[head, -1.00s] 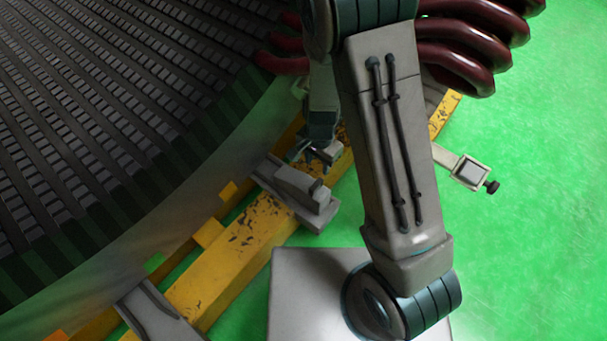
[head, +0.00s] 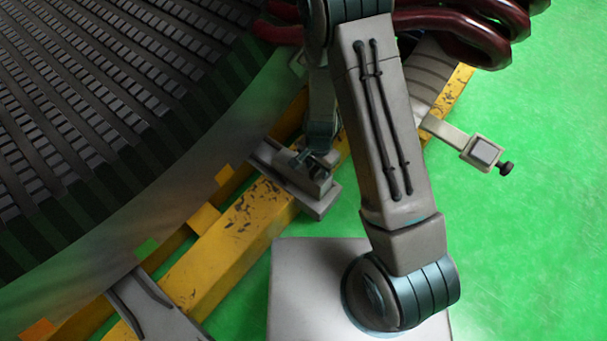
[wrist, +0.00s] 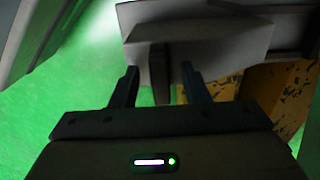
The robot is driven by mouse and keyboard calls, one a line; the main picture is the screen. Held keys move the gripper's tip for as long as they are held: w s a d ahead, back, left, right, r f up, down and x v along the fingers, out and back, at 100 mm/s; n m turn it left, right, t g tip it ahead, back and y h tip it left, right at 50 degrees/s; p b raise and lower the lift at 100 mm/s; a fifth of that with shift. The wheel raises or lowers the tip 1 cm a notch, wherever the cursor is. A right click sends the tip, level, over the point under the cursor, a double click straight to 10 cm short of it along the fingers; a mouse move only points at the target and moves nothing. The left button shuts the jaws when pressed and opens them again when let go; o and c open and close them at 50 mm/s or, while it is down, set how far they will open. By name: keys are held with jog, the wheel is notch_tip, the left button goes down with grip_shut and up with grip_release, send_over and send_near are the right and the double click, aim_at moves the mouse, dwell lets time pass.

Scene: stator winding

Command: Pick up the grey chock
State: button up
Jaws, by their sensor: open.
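The grey chock (head: 309,199) sits on the yellow beam beside the big slotted stator ring in the head view. My gripper (head: 314,163) is at the chock's raised end, partly in front of it. In the wrist view the chock (wrist: 210,40) fills the top, with a narrow upright part pointing toward me. My gripper (wrist: 159,74) is open there, one finger on each side of that narrow part. I cannot tell whether either finger touches it.
The yellow beam (head: 235,232) runs diagonally under the stator ring (head: 90,110). Another grey support (head: 150,308) lies at lower left. Dark red coils (head: 460,35) hang at the top right. A clamp-like block (head: 483,152) sticks out over open green floor.

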jog(key=shift+f, duration=0.35)
jog(key=shift+r, duration=0.1)
grip_shut()
